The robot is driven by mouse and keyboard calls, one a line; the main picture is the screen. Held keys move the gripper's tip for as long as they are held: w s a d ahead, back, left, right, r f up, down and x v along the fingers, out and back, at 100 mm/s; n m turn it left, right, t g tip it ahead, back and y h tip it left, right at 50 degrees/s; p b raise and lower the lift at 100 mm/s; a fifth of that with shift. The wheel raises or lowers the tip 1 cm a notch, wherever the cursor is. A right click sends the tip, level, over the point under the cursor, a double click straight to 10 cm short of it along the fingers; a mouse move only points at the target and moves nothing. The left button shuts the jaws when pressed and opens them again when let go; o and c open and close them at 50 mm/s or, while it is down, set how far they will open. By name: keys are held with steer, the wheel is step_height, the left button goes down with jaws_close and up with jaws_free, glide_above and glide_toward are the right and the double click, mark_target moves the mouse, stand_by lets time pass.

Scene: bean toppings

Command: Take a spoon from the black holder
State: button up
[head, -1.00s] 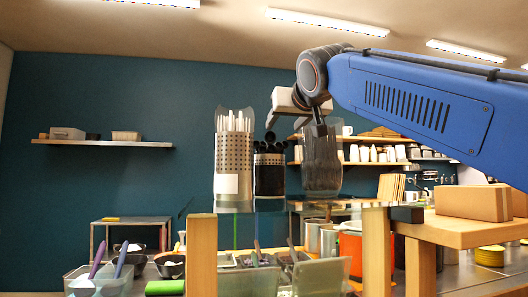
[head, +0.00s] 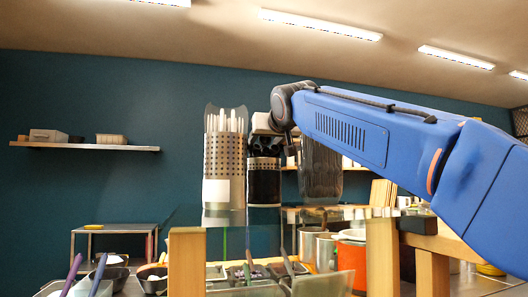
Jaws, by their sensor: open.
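The black holder (head: 264,184), a dark perforated cylinder, stands on the glass shelf (head: 345,214) in the head view. The dark utensil tops seen in it before are now largely hidden by my gripper. My gripper (head: 268,147) is right above the holder's mouth, or in front of it; the depth is hard to tell. It is open and shows nothing held. Its fingertips are partly lost against the dark holder.
A metal holder with white sticks (head: 224,160) stands close to the left. A dark ribbed container (head: 320,172) stands close to the right. Below the shelf are trays (head: 250,272) and metal pots (head: 325,250). A wall shelf (head: 85,146) hangs at left.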

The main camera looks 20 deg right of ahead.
steer(key=shift+w+f, duration=0.15)
steer(key=shift+w, duration=1)
steer(key=shift+w+d+f, duration=0.1)
steer(key=shift+w+f, duration=0.05)
steer(key=shift+w, duration=0.7)
steer(key=shift+w+d+f, duration=0.1)
steer(key=shift+w+f, duration=0.1)
steer(key=shift+w, duration=0.7)
steer(key=shift+w+d+f, duration=0.1)
steer(key=shift+w+f, duration=0.05)
steer(key=shift+w, duration=0.7)
steer(key=c, duration=1.1)
